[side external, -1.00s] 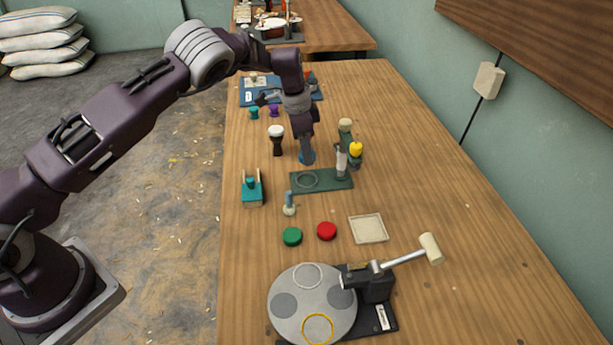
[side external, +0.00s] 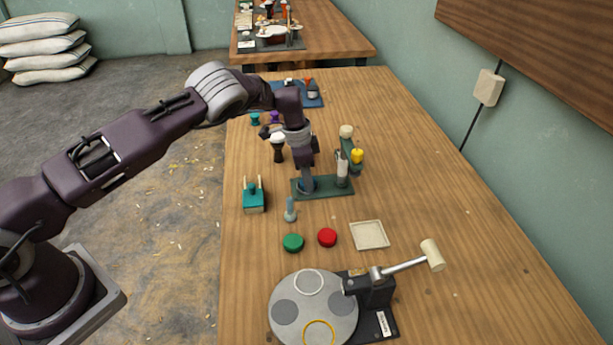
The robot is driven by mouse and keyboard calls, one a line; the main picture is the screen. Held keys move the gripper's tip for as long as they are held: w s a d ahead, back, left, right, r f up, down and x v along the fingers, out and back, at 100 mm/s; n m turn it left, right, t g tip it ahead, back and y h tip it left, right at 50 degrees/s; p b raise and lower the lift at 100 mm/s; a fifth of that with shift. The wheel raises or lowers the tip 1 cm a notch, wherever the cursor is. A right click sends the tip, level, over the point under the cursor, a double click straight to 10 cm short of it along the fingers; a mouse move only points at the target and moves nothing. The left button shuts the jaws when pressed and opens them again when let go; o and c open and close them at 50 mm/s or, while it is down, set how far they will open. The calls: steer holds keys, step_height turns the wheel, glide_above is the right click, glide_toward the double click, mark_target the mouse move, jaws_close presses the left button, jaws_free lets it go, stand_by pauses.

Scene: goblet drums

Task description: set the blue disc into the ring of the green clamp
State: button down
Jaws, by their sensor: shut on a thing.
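The green clamp (side external: 331,188) stands mid-table, with its dark green base flat and its upright with a yellow knob at the right end. My gripper (side external: 307,186) points down over the left part of that base, where the ring is. It is shut on the blue disc (side external: 304,187), of which only a small blue edge shows. The fingers hide most of the disc and the ring. I cannot tell whether the disc is inside the ring or just above it.
A teal holder (side external: 253,196) is left of the clamp, and a small pale-blue-handled tool (side external: 290,211) stands in front. A green disc (side external: 293,242), a red disc (side external: 327,237) and a square tray (side external: 369,235) lie nearer. A dark goblet drum (side external: 278,149) stands behind.

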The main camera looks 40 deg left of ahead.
steer(key=c, duration=0.9)
jaws_free()
steer(key=shift+s+d+f, duration=0.1)
steer(key=shift+s+f, duration=0.05)
steer(key=shift+f, duration=0.4)
steer(key=shift+o, duration=0.2)
step_height(320, 180, up, 13)
steer(key=s+a, duration=0.1)
steer(key=shift+a+r, duration=0.2)
step_height(320, 180, up, 13)
steer(key=n+t, duration=0.1)
steer(key=n, duration=0.2)
glide_above(300, 181)
steer(key=s, duration=0.6)
steer(key=s+d+r+n+t+h, duration=0.1)
steer(key=s+r+n, duration=0.2)
steer(key=s+r, duration=0.75)
steer(key=s+f+n+t+y, duration=0.2)
steer(key=s+n, duration=0.1)
steer(key=s, duration=2.1)
steer(key=shift+s+d+f, duration=0.25)
steer(key=shift+s+d, duration=0.05)
steer(key=shift+s, duration=0.1)
